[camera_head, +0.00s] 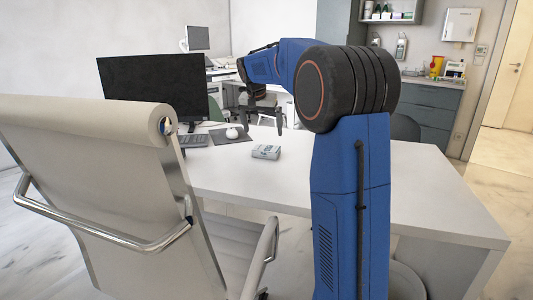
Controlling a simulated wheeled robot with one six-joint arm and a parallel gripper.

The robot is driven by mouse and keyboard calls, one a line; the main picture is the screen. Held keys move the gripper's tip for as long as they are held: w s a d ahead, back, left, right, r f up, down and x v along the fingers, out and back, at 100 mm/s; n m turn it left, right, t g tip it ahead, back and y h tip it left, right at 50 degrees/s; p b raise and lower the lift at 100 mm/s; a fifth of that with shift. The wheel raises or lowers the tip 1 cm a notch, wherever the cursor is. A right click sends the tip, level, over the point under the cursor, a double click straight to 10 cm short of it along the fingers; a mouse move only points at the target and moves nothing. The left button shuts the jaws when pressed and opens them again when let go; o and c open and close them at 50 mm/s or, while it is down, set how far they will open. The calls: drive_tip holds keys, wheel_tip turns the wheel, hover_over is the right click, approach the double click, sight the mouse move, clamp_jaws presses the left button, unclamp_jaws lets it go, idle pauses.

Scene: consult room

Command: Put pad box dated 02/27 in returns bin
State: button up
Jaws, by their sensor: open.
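A small white and grey box (266,152) lies on the white desk (430,190), near its middle. It may be the pad box, but any date on it is too small to read. My gripper (261,122) hangs from the end of my blue arm, above the desk and behind the box in the picture. Its dark fingers are apart, with nothing seen between them. I cannot make out a returns bin in this view.
A monitor (153,88), keyboard (192,141) and mouse (232,132) on a dark mat (231,137) stand on the desk's left. A white chair (100,180) is in front. A counter (432,105) stands at the back right. The desk's right end looks clear.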

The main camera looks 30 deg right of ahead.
hover_over(266, 148)
drive_tip(key=s+a, duration=0.2)
wheel_tip(266, 148, down, 5)
drive_tip(key=shift+r, duration=0.1)
drive_tip(key=shift+x, duration=2.7)
drive_tip(key=shift+w+d+r, duration=0.1)
drive_tip(key=c, duration=1)
drive_tip(key=shift+r, duration=0.1)
